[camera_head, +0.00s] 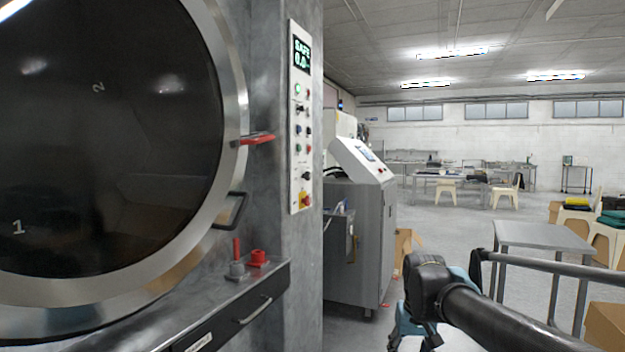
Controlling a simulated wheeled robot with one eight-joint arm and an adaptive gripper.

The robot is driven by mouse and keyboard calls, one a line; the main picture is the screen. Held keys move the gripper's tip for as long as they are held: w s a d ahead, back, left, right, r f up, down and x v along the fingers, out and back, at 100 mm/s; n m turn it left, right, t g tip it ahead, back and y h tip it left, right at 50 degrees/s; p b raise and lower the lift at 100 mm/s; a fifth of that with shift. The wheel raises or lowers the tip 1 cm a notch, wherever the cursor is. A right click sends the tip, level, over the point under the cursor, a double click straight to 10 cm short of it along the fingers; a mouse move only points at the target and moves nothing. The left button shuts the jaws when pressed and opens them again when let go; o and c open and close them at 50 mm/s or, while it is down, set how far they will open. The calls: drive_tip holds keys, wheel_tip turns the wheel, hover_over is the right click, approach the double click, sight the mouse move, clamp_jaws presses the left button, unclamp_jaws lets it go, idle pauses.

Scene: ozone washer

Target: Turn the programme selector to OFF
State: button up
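The control panel (301,120) is a narrow white upright strip on the grey metal pillar right of the big round door. A green-lit display at its top reads "SAFE 0.0". Below it are a lit green button, several small coloured buttons and black knobs. My gripper (414,338) seems to be at the bottom edge, partly cut off, well right of and below the panel, touching nothing visible.
The round glass door (110,130) has a red-topped handle (257,138) sticking out. A ledge (225,300) below carries a red upright handle and a red fitting. A grey cabinet (360,240) stands behind the pillar. A small grey table (545,236) stands at right.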

drive_tip(key=w+a+r+m+y, duration=0.55)
drive_tip(key=w+a+r, duration=0.25)
drive_tip(key=w+r, duration=0.25)
drive_tip(key=m+t+y, duration=0.4)
drive_tip(key=m+y, duration=0.7)
drive_tip(key=m, duration=0.5)
approach(309, 175)
drive_tip(key=x, duration=0.9)
drive_tip(key=shift+c, duration=0.6)
drive_tip(key=c, duration=0.9)
drive_tip(key=shift+d, duration=0.2)
drive_tip(key=shift+a, duration=0.1)
